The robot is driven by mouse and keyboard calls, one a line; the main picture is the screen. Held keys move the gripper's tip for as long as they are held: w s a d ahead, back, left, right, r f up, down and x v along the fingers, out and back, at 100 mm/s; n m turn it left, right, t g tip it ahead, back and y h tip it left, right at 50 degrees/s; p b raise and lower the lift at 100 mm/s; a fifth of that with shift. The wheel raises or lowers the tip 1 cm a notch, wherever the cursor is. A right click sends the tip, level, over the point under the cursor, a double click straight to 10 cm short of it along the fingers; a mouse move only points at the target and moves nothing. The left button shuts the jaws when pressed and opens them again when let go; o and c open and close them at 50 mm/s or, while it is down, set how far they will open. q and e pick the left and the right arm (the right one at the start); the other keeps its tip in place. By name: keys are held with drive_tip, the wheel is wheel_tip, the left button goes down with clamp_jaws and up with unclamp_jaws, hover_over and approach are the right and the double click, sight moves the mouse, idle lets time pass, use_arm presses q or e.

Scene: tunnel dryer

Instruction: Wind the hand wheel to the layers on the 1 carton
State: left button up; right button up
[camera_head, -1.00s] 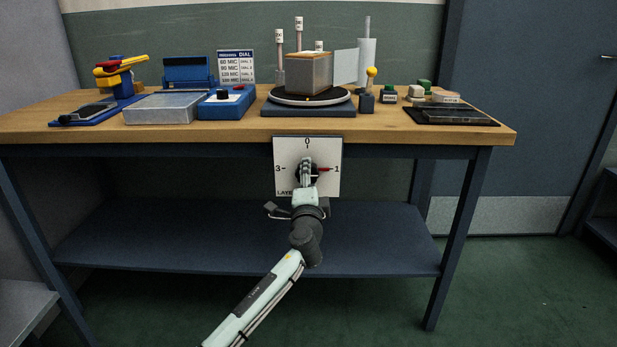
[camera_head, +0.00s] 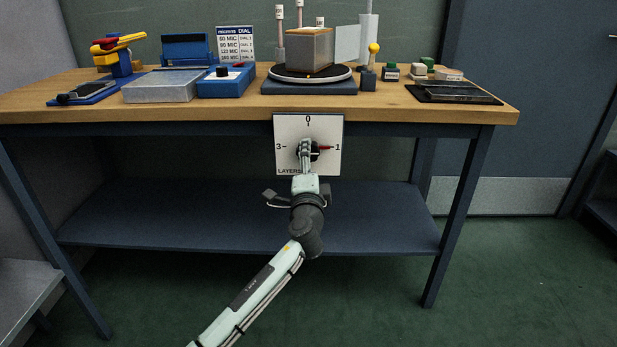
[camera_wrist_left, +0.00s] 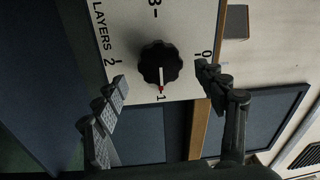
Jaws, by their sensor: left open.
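The hand wheel is a black knob (camera_wrist_left: 160,63) on a white square panel (camera_head: 281,130) marked LAYERS, fixed to the front of the bench. In the wrist view its white and red pointer points at the 1; in the head view the red tip (camera_head: 325,147) is also beside the 1. My left gripper (camera_head: 306,156) is in front of the knob and partly hides it. In the wrist view its fingers are spread, one on each side of the knob with gaps. A box-shaped carton (camera_head: 309,51) stands on the round turntable (camera_head: 338,75) above. My right gripper is not in view.
The wooden bench top (camera_head: 400,108) holds a blue dial box (camera_head: 226,84), a clear-lidded tray (camera_head: 160,90), a yellow-knobbed lever (camera_head: 373,49) and a dark pad (camera_head: 455,94). A sign (camera_head: 236,43) lists MIC values against dial numbers. A lower shelf (camera_head: 150,220) lies behind my arm.

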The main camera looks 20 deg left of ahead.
use_arm(q)
drive_tip(key=v, duration=0.8)
drive_tip(key=shift+s, duration=0.35)
drive_tip(key=shift+d+f, duration=0.1)
drive_tip(key=s+a+f+n+g+p, duration=0.1)
drive_tip(key=s+a+f+n+g, duration=0.25)
drive_tip(key=s+f, duration=0.4)
drive_tip(key=s+a+f+n+g+p, duration=0.1)
drive_tip(key=s+a+f+n+g, duration=0.25)
drive_tip(key=f, duration=0.75)
drive_tip(key=s+f+n+g+h, duration=0.1)
drive_tip(key=s+f+g, duration=0.1)
drive_tip(key=s+f, duration=0.2)
drive_tip(key=s+f+n+g+h+p, duration=0.1)
drive_tip(key=s+f+n+g, duration=0.1)
drive_tip(key=s, duration=0.9)
drive_tip(key=s+a+f+n+g+h, duration=0.1)
drive_tip(key=s+f+g, duration=0.3)
drive_tip(key=s+f, duration=0.2)
drive_tip(key=shift+s+h+p, duration=0.4)
drive_tip(key=shift+s, duration=0.55)
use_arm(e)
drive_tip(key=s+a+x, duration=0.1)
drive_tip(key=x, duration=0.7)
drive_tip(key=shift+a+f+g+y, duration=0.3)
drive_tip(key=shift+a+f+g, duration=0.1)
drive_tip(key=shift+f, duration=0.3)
